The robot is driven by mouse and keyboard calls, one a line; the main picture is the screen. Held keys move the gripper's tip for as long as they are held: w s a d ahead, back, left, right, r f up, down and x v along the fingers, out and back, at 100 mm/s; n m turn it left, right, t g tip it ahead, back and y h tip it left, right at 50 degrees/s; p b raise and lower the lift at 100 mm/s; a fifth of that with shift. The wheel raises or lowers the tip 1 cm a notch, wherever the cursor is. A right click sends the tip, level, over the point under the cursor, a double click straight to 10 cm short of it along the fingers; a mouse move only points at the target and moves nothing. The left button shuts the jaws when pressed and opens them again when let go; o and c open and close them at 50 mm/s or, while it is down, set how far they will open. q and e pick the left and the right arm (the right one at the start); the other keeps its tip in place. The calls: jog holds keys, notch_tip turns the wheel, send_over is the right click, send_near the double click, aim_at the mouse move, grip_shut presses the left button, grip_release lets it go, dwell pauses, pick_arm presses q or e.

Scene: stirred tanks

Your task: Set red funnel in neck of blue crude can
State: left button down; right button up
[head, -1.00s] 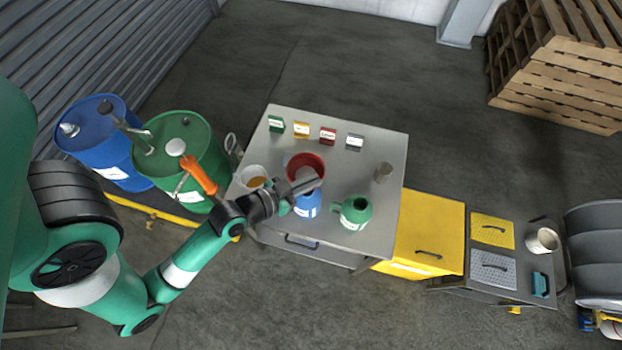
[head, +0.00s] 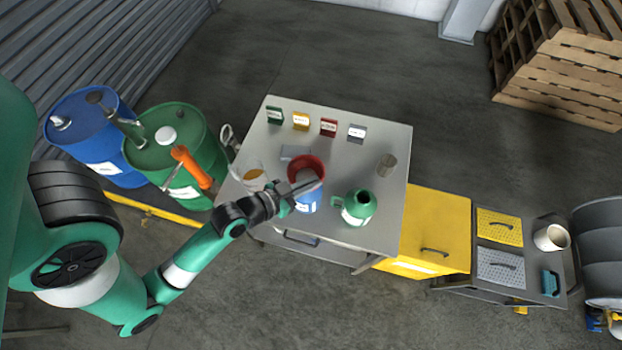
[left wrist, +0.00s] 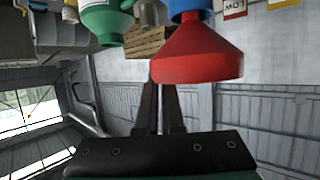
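The red funnel (head: 306,162) is over the blue crude can (head: 307,202) on the grey table, mouth up. My left gripper (head: 312,187) is at the funnel's near side and appears shut on its rim. In the left wrist view, which is turned upside down, the funnel (left wrist: 198,58) is at the fingertips (left wrist: 160,85), and its narrow end meets the blue can (left wrist: 188,8). The spout is not visible, so I cannot tell how deep it sits in the neck. My right gripper is out of view.
A green can (head: 358,206) stands right of the blue can. A cup with amber contents (head: 253,178) stands left, a grey block (head: 293,152) behind. A metal cup (head: 387,164) and several label cards (head: 328,127) are farther back. Drums (head: 150,150) stand left of the table.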

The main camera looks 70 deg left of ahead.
pick_arm(q)
jog(key=shift+f, duration=0.15)
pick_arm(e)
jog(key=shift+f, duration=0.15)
pick_arm(q)
jog(key=c, duration=1)
grip_release()
